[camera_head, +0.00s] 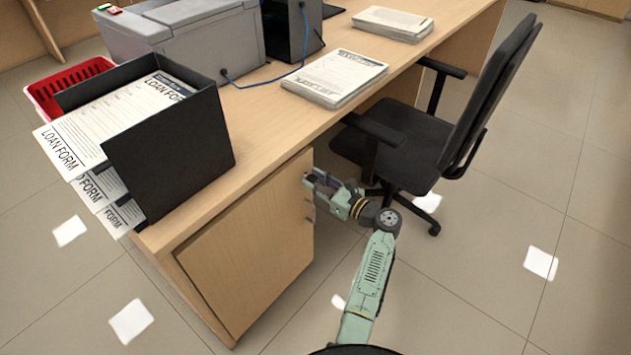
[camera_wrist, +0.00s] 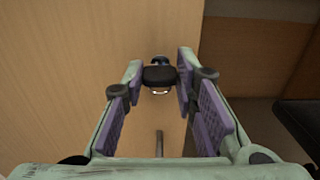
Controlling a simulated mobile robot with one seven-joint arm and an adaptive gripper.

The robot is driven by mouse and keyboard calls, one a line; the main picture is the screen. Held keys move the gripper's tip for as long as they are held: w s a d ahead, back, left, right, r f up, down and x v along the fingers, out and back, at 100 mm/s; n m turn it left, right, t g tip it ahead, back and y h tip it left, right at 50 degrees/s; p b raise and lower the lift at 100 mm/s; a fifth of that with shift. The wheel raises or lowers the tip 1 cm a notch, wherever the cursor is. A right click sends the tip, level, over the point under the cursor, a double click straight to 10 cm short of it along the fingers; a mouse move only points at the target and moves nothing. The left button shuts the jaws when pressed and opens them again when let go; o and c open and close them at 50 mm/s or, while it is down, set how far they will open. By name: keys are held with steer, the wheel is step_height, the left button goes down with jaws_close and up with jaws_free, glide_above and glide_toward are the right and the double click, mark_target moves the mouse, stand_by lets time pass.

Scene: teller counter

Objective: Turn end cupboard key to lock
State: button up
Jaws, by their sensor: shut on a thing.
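The end cupboard (camera_head: 250,255) is a light wood door under the near end of the counter. The key (camera_wrist: 157,76) has a black head and sits in a small lock (camera_wrist: 159,60) on the wood front in the wrist view. My gripper (camera_head: 314,185) is at the upper right edge of the cupboard door. In the wrist view my gripper (camera_wrist: 161,73) has its purple-padded fingers on either side of the key head, shut on it. In the head view the key is hidden by the fingers. The key's turn angle is hard to tell.
A metal bar handle (camera_wrist: 159,144) stands below the key. A black office chair (camera_head: 410,150) is close to the right of my arm. The counter (camera_head: 255,125) above carries a black box (camera_head: 180,150) of loan forms and paper stacks (camera_head: 335,78). Open floor (camera_head: 480,270) lies right.

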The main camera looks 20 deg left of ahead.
jaws_close()
steer(key=shift+n, duration=0.3)
steer(key=n+b, duration=0.1)
steer(key=n, duration=0.1)
steer(key=n+b, duration=0.1)
steer(key=shift+f+n+b, duration=0.2)
steer(key=shift+n+b, duration=0.1)
steer(key=shift+n, duration=0.1)
steer(key=n+b, duration=0.3)
steer(key=n, duration=0.1)
steer(key=shift+n, duration=0.3)
steer(key=n+b, duration=0.6)
steer(key=shift+r+n+b, duration=0.1)
steer(key=shift+n+b, duration=1.1)
steer(key=shift+n, duration=0.3)
